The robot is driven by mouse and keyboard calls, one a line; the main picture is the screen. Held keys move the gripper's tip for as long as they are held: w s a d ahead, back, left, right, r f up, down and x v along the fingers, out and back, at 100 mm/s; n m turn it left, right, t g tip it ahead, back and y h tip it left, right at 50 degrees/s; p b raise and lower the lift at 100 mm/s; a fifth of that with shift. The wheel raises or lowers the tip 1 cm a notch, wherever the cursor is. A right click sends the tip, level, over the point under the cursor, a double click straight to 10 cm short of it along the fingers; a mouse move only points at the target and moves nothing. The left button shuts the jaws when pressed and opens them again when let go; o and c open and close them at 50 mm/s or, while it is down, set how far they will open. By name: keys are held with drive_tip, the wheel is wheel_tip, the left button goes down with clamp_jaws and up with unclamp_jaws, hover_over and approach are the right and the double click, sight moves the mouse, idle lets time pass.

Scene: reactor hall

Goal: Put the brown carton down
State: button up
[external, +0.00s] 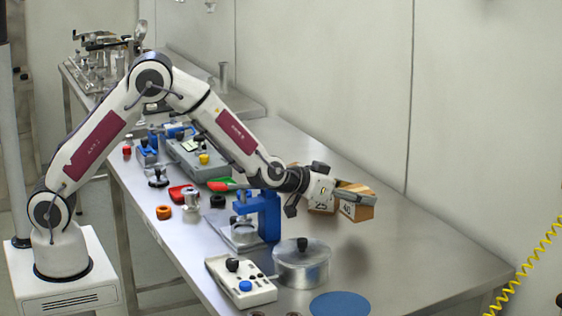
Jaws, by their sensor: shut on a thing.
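The brown carton (358,212) is a small box with a white label reading 40 and a grey top. It is held at the end of my arm, over the right part of the metal table, and a shadow lies on the table below it. My gripper (338,192) is shut on the brown carton. Another brown box face with a label reading 25 (321,205) shows just left of it, partly behind the gripper. I cannot tell whether that box touches the carton. The fingertips are partly hidden.
A metal pot with lid (302,265), a blue stand (268,215), a white control box (240,281) and a blue round mat (340,305) are near the front. Several small parts lie further left. The table's right side (430,265) is bare. A wall runs behind.

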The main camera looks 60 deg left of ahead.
sight(347, 209)
drive_tip(key=shift+f, duration=0.5)
drive_tip(key=shift+f, duration=0.1)
drive_tip(key=shift+f, duration=1.8)
drive_tip(key=shift+f, duration=0.15)
drive_tip(key=o, duration=1.2)
drive_tip(key=shift+s+r, duration=0.1)
drive_tip(key=shift+r, duration=0.1)
drive_tip(key=shift+v, duration=5.95)
